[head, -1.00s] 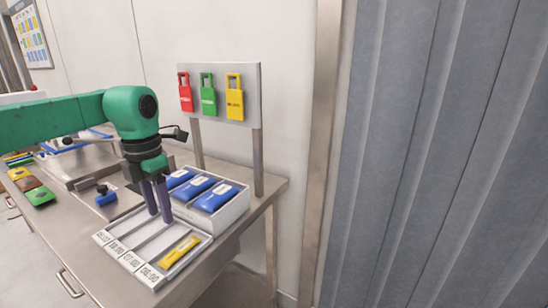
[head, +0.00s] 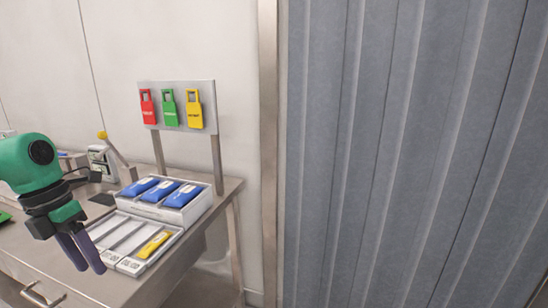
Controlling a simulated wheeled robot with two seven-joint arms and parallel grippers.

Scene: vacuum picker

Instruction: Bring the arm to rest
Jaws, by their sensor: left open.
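My left gripper (head: 82,252) hangs at the left of the head view, fingers pointing down with a gap between them. It is open and holds nothing that I can see. It is in front of the left part of the slotted white tray (head: 168,244) and hides some of that tray's edge. A yellow packet (head: 154,243) lies in the tray's right slot; the other visible slots look empty. My right gripper is not in view.
Behind the tray, a white box (head: 188,212) holds blue packets (head: 160,190). A board (head: 205,88) with red, green and yellow tags stands at the counter's (head: 200,245) back right. A device with a yellow-knobbed lever (head: 115,150) stands behind my arm. A grey curtain (head: 410,150) fills the right.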

